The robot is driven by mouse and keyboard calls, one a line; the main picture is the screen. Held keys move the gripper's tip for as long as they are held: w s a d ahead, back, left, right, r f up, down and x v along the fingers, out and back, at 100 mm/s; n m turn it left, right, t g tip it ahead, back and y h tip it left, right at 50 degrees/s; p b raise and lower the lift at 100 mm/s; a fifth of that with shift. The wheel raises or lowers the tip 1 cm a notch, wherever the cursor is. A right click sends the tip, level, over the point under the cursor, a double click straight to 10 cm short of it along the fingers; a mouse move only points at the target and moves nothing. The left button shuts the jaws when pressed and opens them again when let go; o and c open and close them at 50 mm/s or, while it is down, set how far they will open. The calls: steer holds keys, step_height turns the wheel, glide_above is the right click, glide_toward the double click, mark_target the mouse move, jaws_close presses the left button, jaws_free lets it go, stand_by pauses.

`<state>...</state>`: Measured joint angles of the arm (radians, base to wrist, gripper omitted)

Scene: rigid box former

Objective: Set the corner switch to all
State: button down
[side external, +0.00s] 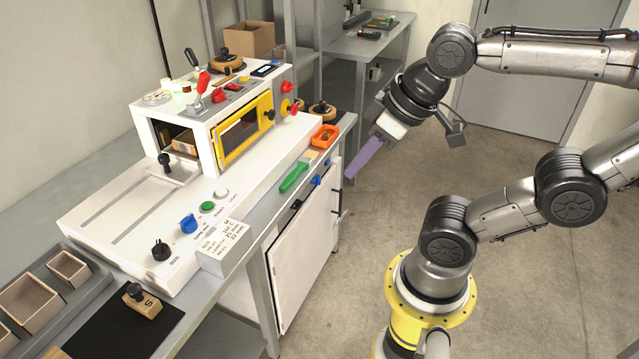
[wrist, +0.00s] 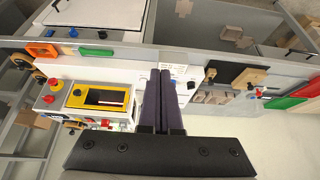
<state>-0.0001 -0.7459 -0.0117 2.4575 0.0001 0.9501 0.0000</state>
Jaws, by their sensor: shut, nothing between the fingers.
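The white box former (side external: 215,150) has a row of controls on its low front deck. A black knob (side external: 160,250) sits nearest the left, then a blue knob (side external: 187,223), a green button (side external: 207,207) and a white button (side external: 222,194). Their small labels are too blurred to tell which is the corner switch or its setting. My gripper (side external: 350,176), with purple fingers, is shut and empty, in the air right of the bench, apart from all controls. In the wrist view the shut fingers (wrist: 160,73) cover part of the machine's deck.
A white card block (side external: 226,247) stands beside the knobs. A green-handled tool (side external: 294,177) and an orange tray (side external: 325,136) lie along the bench edge. A wooden stamp (side external: 142,300) is on a black mat at front left.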

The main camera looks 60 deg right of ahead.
steer(key=w+d+r+n+t+h, duration=0.25)
steer(key=w+d, duration=0.25)
steer(key=w, duration=0.4)
steer(key=w+d+r+n+t+h, duration=0.1)
steer(key=w+d+n+t, duration=0.3)
steer(key=w, duration=0.5)
steer(key=s+d+n+h, duration=0.25)
steer(key=d+h, duration=0.65)
steer(key=d, duration=0.8)
glide_toward(316, 178)
steer(key=s+a, duration=0.3)
steer(key=a, duration=0.3)
steer(key=shift+t, duration=0.35)
steer(key=x, duration=0.7)
steer(key=s+d+x, duration=0.1)
steer(key=x, duration=0.3)
steer(key=shift+w+d+f, duration=0.2)
steer(key=shift+d+f, duration=0.05)
steer(key=shift+d, duration=0.7)
